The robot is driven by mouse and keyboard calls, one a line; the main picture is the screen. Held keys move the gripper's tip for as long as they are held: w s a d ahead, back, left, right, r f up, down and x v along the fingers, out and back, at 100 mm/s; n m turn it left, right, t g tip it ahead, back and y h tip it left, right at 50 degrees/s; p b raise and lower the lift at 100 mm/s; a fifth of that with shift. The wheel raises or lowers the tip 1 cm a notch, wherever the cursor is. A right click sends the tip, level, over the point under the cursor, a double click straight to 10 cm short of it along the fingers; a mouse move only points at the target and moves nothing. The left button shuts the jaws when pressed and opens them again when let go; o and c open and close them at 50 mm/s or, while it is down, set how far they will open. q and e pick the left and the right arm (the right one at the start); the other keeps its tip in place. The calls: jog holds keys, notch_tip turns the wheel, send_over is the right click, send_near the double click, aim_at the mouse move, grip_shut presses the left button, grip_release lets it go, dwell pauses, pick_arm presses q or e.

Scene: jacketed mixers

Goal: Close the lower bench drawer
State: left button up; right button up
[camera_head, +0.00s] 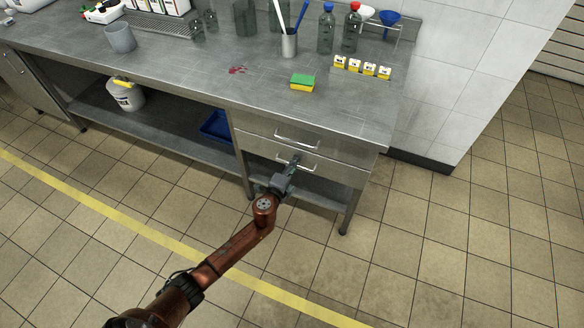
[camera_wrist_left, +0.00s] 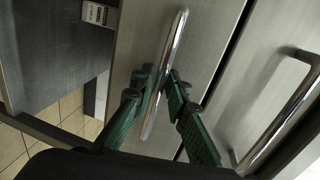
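The bench has two drawers at its right end. The lower drawer (camera_head: 328,170) is below the upper one, and its front (camera_wrist_left: 207,42) also shows in the left wrist view. I cannot tell clearly how far it stands out. My left gripper (camera_head: 290,167) is at its handle. In the left wrist view the chrome handle of the lower drawer (camera_wrist_left: 178,38) passes between the green fingers of my left gripper (camera_wrist_left: 163,78), with the tips close against it on both sides. My right gripper is not in view.
The upper drawer handle (camera_wrist_left: 285,115) is close beside my left gripper. A lower shelf (camera_head: 160,125) holds a white bucket (camera_head: 126,95) and a blue tray (camera_head: 216,127). A sponge (camera_head: 302,82), bottles and small yellow boxes stand on the benchtop. The tiled floor in front is clear.

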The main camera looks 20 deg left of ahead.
pick_arm(q)
jog(key=v, duration=1.2)
jog(key=shift+a+f, duration=0.1)
